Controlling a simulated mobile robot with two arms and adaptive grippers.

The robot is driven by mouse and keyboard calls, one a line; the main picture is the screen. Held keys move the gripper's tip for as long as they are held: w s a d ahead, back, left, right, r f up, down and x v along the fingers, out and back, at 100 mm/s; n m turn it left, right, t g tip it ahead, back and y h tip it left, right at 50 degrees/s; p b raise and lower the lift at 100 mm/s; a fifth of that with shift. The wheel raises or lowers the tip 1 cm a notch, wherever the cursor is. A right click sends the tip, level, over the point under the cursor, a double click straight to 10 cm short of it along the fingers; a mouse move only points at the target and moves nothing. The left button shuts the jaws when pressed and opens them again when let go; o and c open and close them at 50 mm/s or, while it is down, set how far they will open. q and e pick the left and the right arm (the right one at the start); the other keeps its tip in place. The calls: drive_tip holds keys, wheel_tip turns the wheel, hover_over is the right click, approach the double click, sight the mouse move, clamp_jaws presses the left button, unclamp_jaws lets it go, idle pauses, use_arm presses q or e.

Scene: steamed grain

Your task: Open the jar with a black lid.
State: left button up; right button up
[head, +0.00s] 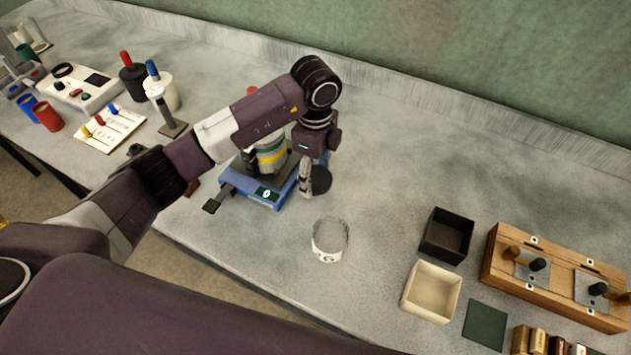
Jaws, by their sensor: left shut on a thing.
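A clear glass jar (328,243) with a white label stands upright on the grey table near the middle. Its rim shows with no lid on it. My left gripper (308,188) is behind the jar and a little to its left, pointing down. It is shut on a dark round disc, the black lid (321,183), which is apart from the jar. The fingers hide part of the lid's edge. My right gripper is not in view.
A blue device (258,190) with a banded container on it stands left of my left gripper. A black box (447,235), a cream box (431,291) and a wooden case (555,278) stand on the right. The table at the back right is clear.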

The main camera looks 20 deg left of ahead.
sight(316, 178)
use_arm(q)
wheel_tip(316, 178, down, 4)
drive_tip(key=shift+r+p, duration=0.1)
drive_tip(key=shift+p, duration=0.35)
drive_tip(key=shift+f, duration=0.55)
drive_tip(key=shift+f, duration=0.1)
drive_tip(key=o, duration=1.3)
